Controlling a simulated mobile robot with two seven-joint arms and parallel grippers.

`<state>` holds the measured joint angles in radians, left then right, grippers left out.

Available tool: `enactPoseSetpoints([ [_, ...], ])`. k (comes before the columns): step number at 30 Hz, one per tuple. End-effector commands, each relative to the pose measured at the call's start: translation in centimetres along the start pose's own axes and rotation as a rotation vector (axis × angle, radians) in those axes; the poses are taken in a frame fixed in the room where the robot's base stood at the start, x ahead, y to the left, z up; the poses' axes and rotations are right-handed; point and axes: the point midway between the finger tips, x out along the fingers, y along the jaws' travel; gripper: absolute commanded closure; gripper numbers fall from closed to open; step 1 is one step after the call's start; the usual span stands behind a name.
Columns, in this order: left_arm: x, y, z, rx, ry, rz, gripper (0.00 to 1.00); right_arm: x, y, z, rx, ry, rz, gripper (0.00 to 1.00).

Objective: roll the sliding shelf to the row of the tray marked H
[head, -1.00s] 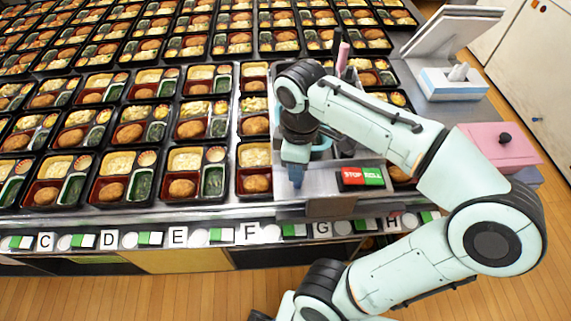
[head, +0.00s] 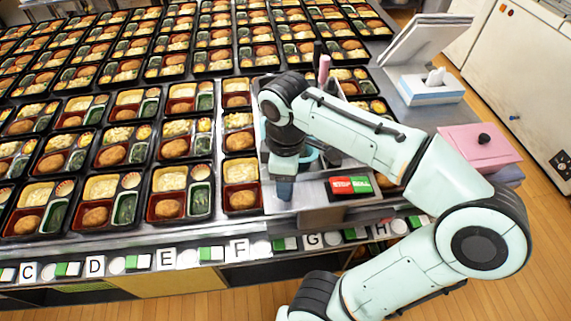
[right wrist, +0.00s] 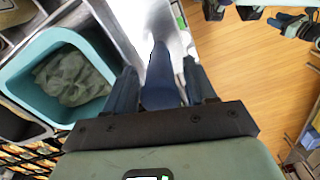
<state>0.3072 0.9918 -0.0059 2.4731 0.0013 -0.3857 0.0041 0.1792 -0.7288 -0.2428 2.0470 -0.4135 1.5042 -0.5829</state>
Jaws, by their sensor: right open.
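The sliding shelf (head: 310,190) is a grey metal unit at the table's front edge, with a red STOP button (head: 341,189) and a green ROLL button (head: 361,184). It stands above the front labels around G (head: 312,240). The H label (head: 379,225) is at its right; the trays of that row are largely hidden by my arm. My right gripper (head: 285,188) points down over the shelf's left part, left of the buttons. In the right wrist view my right gripper (right wrist: 162,85) is open, and a blue bar (right wrist: 161,75) shows between its fingers. I cannot tell whether they touch it.
A teal bin (right wrist: 40,60) with crumpled cloth sits beside the gripper. Rows of bento trays (head: 180,192) fill the table left of the shelf. A tissue box (head: 432,88) and a pink box (head: 480,147) stand at the right. Wooden floor lies in front.

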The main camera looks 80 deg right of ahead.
Motion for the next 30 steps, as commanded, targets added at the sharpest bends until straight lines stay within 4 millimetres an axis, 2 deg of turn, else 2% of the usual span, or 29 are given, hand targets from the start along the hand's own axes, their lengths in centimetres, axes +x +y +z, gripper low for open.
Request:
enactPoseSetpoints([
  [5, -0.6, 0.2, -0.1, 0.001, 0.002, 0.001, 0.57, -2.7, 0.0, -0.1, 0.001, 0.003, 0.002, 0.45],
  [12, -1.7, 0.7, -0.3, 0.003, 0.007, 0.002, 0.57, -8.2, 0.1, -0.1, 0.000, 0.004, 0.003, 0.45],
  [18, -2.5, 1.0, -0.4, 0.004, 0.011, 0.004, 0.57, -11.7, 0.1, -0.1, 0.001, 0.004, 0.002, 0.45],
  [24, -2.7, 1.1, -0.5, 0.004, 0.012, 0.004, 0.57, -13.1, 0.0, 0.0, 0.000, 0.001, 0.001, 0.45],
  [30, -2.7, 1.1, -0.5, 0.004, 0.012, 0.004, 0.57, -13.2, 0.0, 0.0, 0.000, 0.001, 0.001, 0.45],
])
